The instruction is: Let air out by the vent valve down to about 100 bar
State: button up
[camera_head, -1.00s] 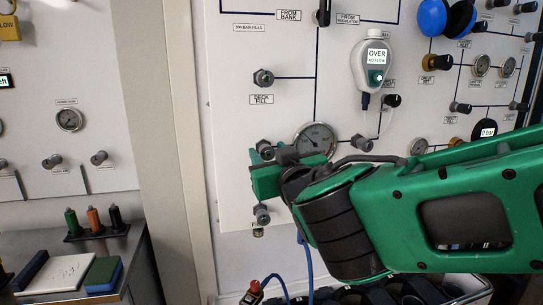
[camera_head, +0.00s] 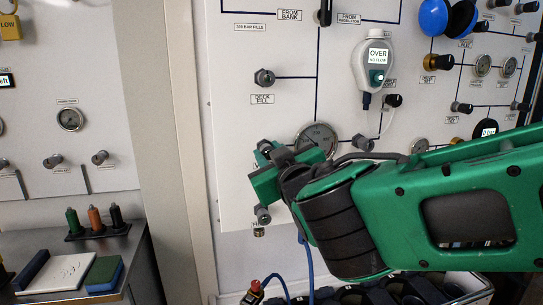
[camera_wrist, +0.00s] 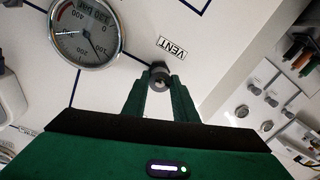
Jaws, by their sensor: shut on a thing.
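My gripper (camera_wrist: 160,90) is shut on the vent valve (camera_wrist: 158,76), a small dark round knob with a pale centre, just below the tilted VENT label (camera_wrist: 172,48) in the wrist view. The round pressure gauge (camera_wrist: 85,32) is at the upper left there, seen upside down; I cannot read its value surely. In the head view the gauge (camera_head: 316,139) shows just above my gripper, partly hidden by it. My green jaws and wrist cover the area of the valve in the head view.
A hanging white meter (camera_head: 375,62) reads OVER, NO FLOW. The deck fill knob (camera_head: 264,78) is above my gripper, and another knob (camera_head: 263,214) is just below. A bench (camera_head: 140,255) stands at the lower left. A blue hose (camera_head: 308,265) hangs below.

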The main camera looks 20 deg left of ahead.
jog(key=o, duration=1)
jog(key=shift+w+d, duration=0.1)
jog(key=shift+d, duration=0.05)
jog(key=v, duration=1)
jog(key=shift+s+d, duration=0.2)
jog(key=shift+d, duration=0.1)
